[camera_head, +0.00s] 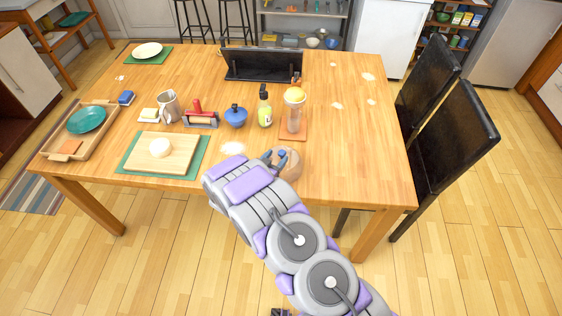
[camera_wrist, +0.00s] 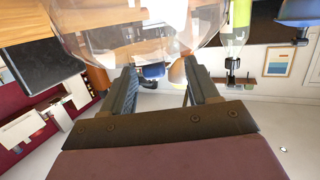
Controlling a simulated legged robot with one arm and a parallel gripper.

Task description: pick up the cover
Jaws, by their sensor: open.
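A clear, rounded glass piece, which looks like the cover (camera_head: 291,166), stands at the table's near edge in the head view. It also shows in the wrist view (camera_wrist: 100,40), large across the top and just beyond the fingertips. My gripper (camera_head: 275,156) is right beside its left side, partly in front of it. In the wrist view my gripper (camera_wrist: 160,70) is open, its two dark fingers spread with a gap between them. I cannot tell whether the fingertips touch the glass.
The wooden table (camera_head: 330,180) also holds a cutting board (camera_head: 180,163), a blue pot (camera_head: 236,118), a green bottle (camera_head: 265,108) and a blender-like jar (camera_head: 294,112) close behind the glass. Black chairs (camera_head: 455,135) stand at the right. The table's right part is mostly clear.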

